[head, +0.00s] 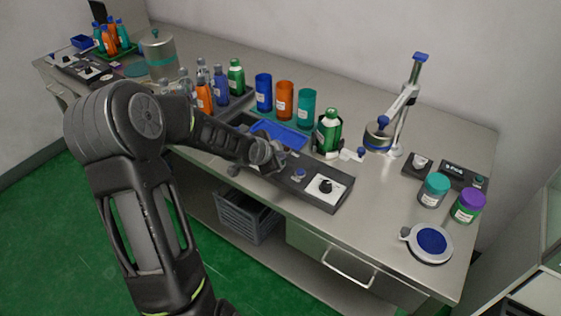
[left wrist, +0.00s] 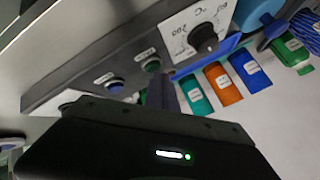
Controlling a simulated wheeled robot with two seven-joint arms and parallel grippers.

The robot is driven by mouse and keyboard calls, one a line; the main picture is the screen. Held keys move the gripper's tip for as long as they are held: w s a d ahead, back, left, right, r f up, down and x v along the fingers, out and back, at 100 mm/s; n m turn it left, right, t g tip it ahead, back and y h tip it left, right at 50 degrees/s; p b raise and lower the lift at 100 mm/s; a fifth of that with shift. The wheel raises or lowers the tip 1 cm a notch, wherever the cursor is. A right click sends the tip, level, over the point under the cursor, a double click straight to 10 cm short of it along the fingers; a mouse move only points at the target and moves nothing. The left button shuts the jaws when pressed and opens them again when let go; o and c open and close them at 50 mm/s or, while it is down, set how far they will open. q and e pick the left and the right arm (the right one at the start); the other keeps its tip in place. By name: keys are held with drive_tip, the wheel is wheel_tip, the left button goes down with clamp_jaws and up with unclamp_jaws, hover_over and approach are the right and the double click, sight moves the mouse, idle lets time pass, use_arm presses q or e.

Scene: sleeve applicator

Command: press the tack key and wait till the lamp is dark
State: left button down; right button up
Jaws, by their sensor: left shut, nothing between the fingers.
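The dark control panel (head: 312,193) lies along the front edge of the bench. I cannot tell which one is the tack key or which is a lamp, and neither looks clearly lit. My left gripper (head: 276,164) is shut and empty over the panel's left part. In the left wrist view its fingers (left wrist: 163,88) point at the panel close to the green button; contact cannot be told. My right gripper is out of view.
Behind stand a blue tray (head: 279,135), a green bottle (head: 329,131), coloured cups (head: 285,100) and a lever stand (head: 405,95). Jars (head: 467,205) and a round blue pad (head: 432,241) are right.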

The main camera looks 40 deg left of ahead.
use_arm(q)
drive_tip(key=shift+f, duration=0.25)
idle(0.4)
drive_tip(key=shift+r+p, duration=0.6)
drive_tip(key=shift+r, duration=0.3)
wheel_tip(320, 180, up, 5)
drive_tip(key=p, duration=0.4)
drive_tip(key=shift+p, duration=0.35)
idle(5.4)
